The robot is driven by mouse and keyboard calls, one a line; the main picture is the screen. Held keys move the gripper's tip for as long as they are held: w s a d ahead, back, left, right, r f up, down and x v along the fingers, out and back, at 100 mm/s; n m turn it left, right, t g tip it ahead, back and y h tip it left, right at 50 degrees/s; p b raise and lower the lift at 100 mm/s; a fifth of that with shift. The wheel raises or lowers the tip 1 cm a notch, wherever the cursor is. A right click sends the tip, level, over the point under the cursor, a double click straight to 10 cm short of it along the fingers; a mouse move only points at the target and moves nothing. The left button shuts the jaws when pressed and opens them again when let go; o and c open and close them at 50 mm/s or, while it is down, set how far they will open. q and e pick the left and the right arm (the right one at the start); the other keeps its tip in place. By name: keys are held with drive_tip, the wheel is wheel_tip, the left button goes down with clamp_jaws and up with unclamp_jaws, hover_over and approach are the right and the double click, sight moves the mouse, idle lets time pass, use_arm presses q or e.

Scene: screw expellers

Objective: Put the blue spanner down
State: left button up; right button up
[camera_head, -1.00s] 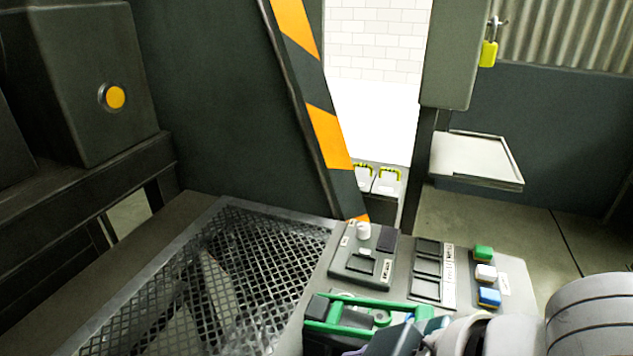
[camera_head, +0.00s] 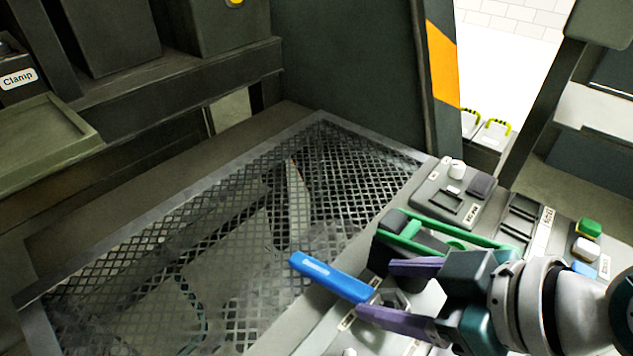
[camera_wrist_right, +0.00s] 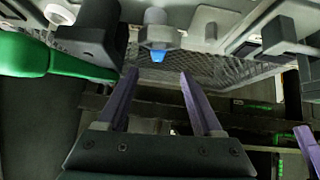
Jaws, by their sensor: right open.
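The blue spanner (camera_head: 330,277) lies at the left edge of the grey control panel, its blue handle jutting out over the mesh grille. Its other end is near a grey hexagonal part, and I cannot tell exactly how they meet. My right gripper (camera_head: 376,289) is open, its purple fingers pointing left with the tips on either side of the spanner's near end. In the right wrist view, a small bit of the blue spanner (camera_wrist_right: 157,56) shows beyond the gap between the open fingers (camera_wrist_right: 158,73). My left gripper is not in view.
A green-handled tool (camera_head: 440,236) sits on the panel close behind my right gripper. The metal mesh grille (camera_head: 235,225) fills the space to the left. A striped post (camera_head: 441,65) stands behind. Push buttons (camera_head: 588,230) are at the right.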

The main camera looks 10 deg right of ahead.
sight(344, 281)
drive_tip(key=x, duration=0.3)
drive_tip(key=shift+w+a+f+b, duration=0.2)
drive_tip(key=shift+w+b, duration=0.1)
drive_tip(key=shift+b, duration=0.05)
drive_tip(key=x, duration=0.1)
drive_tip(key=b+x, duration=0.1)
drive_tip(key=x, duration=0.2)
drive_tip(key=shift+w+d+f+b, duration=0.1)
drive_tip(key=shift+d+f+b, duration=0.1)
drive_tip(key=shift+f+b, duration=0.15)
drive_tip(key=shift+w+a+f, duration=0.15)
drive_tip(key=shift+w+f, duration=0.05)
drive_tip(key=shift+w, duration=0.05)
drive_tip(key=c, duration=0.9)
clamp_jaws()
